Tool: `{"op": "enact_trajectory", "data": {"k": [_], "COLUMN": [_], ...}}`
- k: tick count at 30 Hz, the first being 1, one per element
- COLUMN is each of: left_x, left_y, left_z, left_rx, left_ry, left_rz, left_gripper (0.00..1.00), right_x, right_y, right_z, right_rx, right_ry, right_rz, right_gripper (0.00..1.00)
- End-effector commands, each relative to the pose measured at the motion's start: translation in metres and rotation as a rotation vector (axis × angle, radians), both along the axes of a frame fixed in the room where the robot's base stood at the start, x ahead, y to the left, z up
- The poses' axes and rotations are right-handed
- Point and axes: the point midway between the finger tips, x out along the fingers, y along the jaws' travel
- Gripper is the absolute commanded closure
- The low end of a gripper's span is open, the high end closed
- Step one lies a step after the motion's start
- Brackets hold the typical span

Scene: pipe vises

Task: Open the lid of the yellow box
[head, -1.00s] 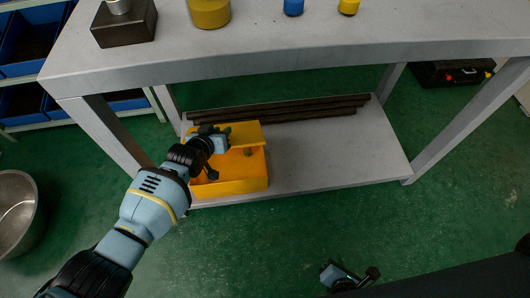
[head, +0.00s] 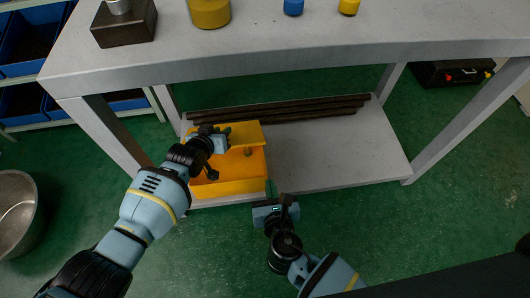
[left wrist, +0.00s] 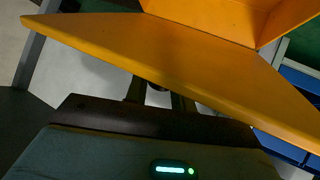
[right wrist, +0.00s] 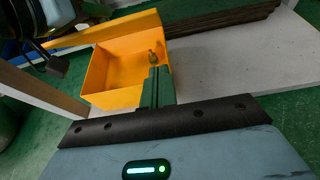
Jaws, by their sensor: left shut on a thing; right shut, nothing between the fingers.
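The yellow box (head: 228,187) stands on the lower shelf, at its left front. Its lid (head: 247,134) is raised along the back, and the open inside shows in the head view and the right wrist view (right wrist: 100,78). My left gripper (head: 229,135) is shut on the lid at its left part; in the left wrist view the lid (left wrist: 170,60) crosses in front of the fingers and hides their tips. My right gripper (head: 285,198) is shut and empty, just right of the box's front corner, apart from it. Its closed fingers (right wrist: 157,75) point toward the box.
A small greenish-brown thing (head: 248,152) shows at the box. Dark pipes (head: 290,106) lie along the back of the shelf (head: 340,160), whose right part is bare. The workbench top (head: 290,50) overhangs above. A metal bowl (head: 18,212) is at the left.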

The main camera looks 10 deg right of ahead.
Motion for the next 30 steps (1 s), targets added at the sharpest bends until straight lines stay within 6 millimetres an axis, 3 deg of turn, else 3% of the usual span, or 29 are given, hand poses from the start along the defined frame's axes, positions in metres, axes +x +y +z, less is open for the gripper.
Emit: {"op": "enact_trajectory", "data": {"k": [12,21,30], "left_x": [0.001,0.001,0.001], "left_y": [0.001,0.001,0.001], "left_z": [0.002,0.002,0.002], "left_rx": [0.000,0.000,0.000], "left_ry": [-0.004,-0.005,-0.005], "left_rz": [0.001,0.001,0.001], "left_gripper": [1.00,1.00,1.00], "right_x": [0.056,0.085,0.104], "right_y": [0.000,0.000,0.000], "right_z": [-0.021,-0.032,-0.006], "right_rx": [0.000,0.002,0.003], "right_ry": [0.000,0.000,-0.001], "right_rz": [-0.001,-0.002,-0.002], "right_gripper": [1.00,1.00,1.00]}}
